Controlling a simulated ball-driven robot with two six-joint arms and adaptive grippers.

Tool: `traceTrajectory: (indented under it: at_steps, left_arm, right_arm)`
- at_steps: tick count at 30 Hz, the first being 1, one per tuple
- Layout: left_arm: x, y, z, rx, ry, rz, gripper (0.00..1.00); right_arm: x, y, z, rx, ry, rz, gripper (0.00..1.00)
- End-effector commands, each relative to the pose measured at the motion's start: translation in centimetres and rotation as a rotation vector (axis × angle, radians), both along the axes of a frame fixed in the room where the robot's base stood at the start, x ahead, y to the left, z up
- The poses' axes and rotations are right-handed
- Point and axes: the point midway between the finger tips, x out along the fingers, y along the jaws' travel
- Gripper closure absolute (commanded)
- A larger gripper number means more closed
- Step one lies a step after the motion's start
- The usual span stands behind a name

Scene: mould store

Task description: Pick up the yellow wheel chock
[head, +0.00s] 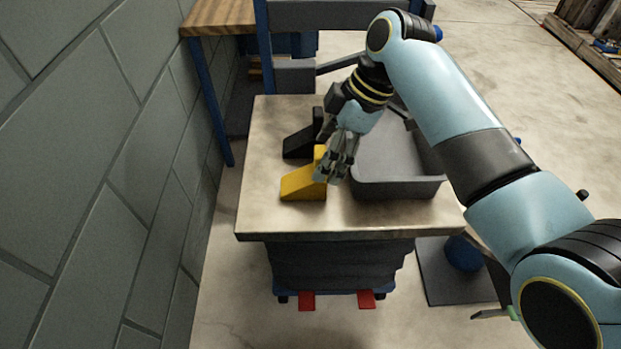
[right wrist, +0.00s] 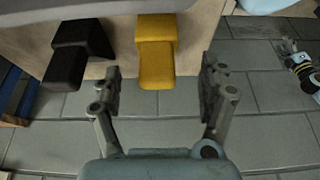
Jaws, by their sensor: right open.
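The yellow wheel chock (head: 302,184) lies on the light table top (head: 262,217), left of the grey tray. My right gripper (head: 334,166) is just above and beside the chock's right end and partly covers it in the head view. In the right wrist view the chock (right wrist: 156,50) shows beyond the two spread fingers of my right gripper (right wrist: 160,85), roughly between their lines. The fingers are open with nothing between them; I cannot tell whether they touch the chock. My left gripper does not show clearly in the head view.
A black wheel chock (head: 298,143) lies behind the yellow one. A grey tray (head: 398,188) stands close on the right. A block wall (head: 120,170) rises on the left. The table top in front of the chock is clear.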

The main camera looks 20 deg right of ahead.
Motion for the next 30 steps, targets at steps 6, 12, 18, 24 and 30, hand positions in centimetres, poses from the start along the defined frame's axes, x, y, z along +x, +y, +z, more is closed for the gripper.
traceTrajectory:
  at_steps: [6, 12, 18, 24, 30]
  left_arm:
    - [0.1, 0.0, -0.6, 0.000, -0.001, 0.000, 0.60]
    - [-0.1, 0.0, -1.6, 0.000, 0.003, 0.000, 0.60]
    - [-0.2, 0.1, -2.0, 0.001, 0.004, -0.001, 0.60]
    - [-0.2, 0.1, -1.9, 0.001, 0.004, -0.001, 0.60]
    - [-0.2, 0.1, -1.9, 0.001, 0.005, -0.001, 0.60]
  right_arm:
    - [0.3, 0.8, -2.0, -0.001, -0.001, -0.002, 0.23]
    - [0.9, 2.1, -4.9, -0.001, 0.002, -0.001, 0.23]
    - [1.1, 2.8, -6.4, -0.001, 0.000, -0.004, 0.23]
    - [1.1, 2.7, -6.4, -0.002, -0.001, -0.003, 0.23]
    - [1.1, 2.7, -6.4, -0.002, -0.001, -0.004, 0.48]
